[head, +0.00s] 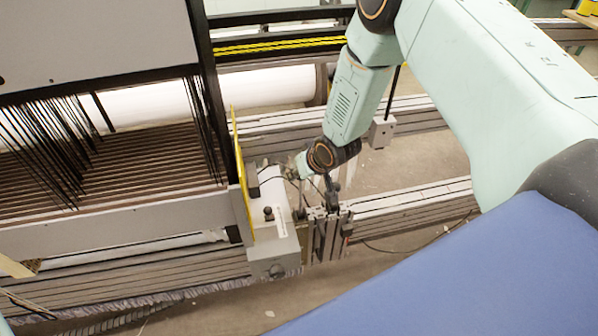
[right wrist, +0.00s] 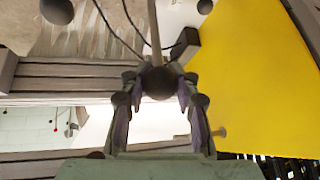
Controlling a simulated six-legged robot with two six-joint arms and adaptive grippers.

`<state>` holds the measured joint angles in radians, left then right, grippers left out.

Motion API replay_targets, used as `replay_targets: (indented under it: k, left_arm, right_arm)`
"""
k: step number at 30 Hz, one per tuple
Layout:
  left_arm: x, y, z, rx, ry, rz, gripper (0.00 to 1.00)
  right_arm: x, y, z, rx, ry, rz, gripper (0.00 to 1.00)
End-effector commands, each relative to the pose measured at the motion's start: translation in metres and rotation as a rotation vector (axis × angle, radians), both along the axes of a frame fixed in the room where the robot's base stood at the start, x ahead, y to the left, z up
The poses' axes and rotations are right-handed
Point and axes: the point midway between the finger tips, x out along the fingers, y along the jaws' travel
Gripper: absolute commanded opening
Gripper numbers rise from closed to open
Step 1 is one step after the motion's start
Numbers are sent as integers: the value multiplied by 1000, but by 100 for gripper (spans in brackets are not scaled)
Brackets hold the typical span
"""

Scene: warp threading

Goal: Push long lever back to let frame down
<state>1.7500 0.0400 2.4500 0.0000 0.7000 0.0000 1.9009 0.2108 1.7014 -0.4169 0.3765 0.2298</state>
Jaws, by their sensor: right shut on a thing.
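The long lever shows in the right wrist view as a thin grey rod (right wrist: 155,38) with a dark round knob (right wrist: 161,82) at its end. My right gripper (right wrist: 160,88) is shut on this knob, one finger on each side. In the head view my right arm reaches down from the upper right, and the right gripper (head: 292,171) is beside the loom's grey end box (head: 270,238). The lever itself is mostly hidden there by the gripper and wrist. The frame with black strands (head: 50,145) stands at the left. My left gripper is not in view.
A yellow plate (head: 242,175) stands upright close to the gripper; it fills the right of the wrist view (right wrist: 240,70). Metal rails (head: 410,203) run off to the right. A short black knob (head: 268,213) sits on the end box. Thin dark cables hang near the lever.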

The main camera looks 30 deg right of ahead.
Motion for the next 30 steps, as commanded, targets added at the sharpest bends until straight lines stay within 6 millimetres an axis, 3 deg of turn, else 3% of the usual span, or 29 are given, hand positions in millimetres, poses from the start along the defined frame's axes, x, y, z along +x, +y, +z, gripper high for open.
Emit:
replay_targets:
  k: [11,12,18,21,30]
  left_arm:
    - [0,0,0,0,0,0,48]
    - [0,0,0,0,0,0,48]
    - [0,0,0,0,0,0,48]
    - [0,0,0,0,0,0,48]
    - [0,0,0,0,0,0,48]
  right_arm:
    - [8,-2,7,1,-22,-5,0]
    - [8,-2,7,1,-23,-6,28]
    - [6,-2,4,0,-15,-4,45]
    - [6,-1,3,0,-12,-3,54]
    - [4,-1,3,0,-7,-1,54]
